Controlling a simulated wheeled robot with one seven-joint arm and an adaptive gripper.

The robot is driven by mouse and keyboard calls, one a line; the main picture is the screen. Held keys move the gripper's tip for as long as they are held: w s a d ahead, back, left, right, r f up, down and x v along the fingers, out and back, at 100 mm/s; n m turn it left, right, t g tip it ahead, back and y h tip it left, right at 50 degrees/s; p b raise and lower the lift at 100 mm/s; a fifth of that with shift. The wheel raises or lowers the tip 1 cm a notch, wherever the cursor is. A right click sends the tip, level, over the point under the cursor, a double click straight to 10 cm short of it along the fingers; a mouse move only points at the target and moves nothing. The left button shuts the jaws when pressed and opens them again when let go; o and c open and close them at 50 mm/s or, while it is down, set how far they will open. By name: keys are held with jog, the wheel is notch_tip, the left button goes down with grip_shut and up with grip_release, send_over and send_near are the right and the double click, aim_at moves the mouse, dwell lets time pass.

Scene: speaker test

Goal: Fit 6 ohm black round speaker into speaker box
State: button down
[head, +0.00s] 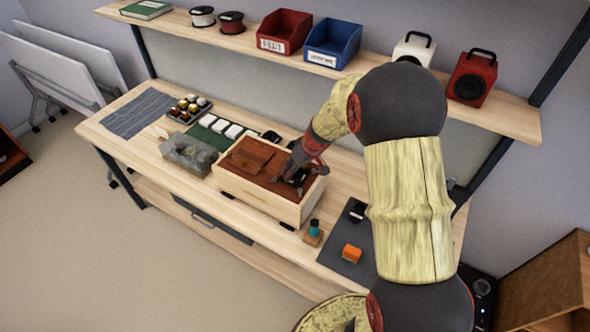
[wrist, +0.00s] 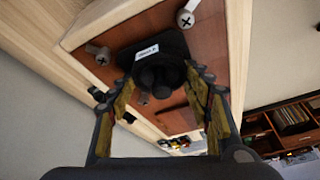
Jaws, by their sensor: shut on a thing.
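The speaker box (head: 258,198) is a pale wooden box with a reddish-brown top panel, standing on the workbench. My gripper (head: 297,163) is over the right end of the box and points down. In the wrist view my gripper (wrist: 160,78) is shut on a black speaker (wrist: 150,55), with its fingers on both sides of the speaker's rear part. The speaker bears a small white label whose text I cannot read. It is at the brown panel, between two cross-head screws (wrist: 186,18). I cannot tell whether it is seated. The speaker (head: 298,178) shows partly under my fingers in the head view.
A dark mat (head: 345,245) with an orange block (head: 351,253) lies right of the box. A teal-topped item (head: 314,228) stands close in front. A grey lumpy object (head: 188,154) and a green tray (head: 212,136) are left. A shelf (head: 240,40) with bins and speakers hangs behind.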

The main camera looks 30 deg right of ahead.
jog(key=shift+f+b, duration=0.3)
jog(key=shift+b, duration=0.05)
jog(key=c, duration=0.8)
grip_release()
jog(key=shift+o, duration=0.2)
jog(key=v, duration=1.2)
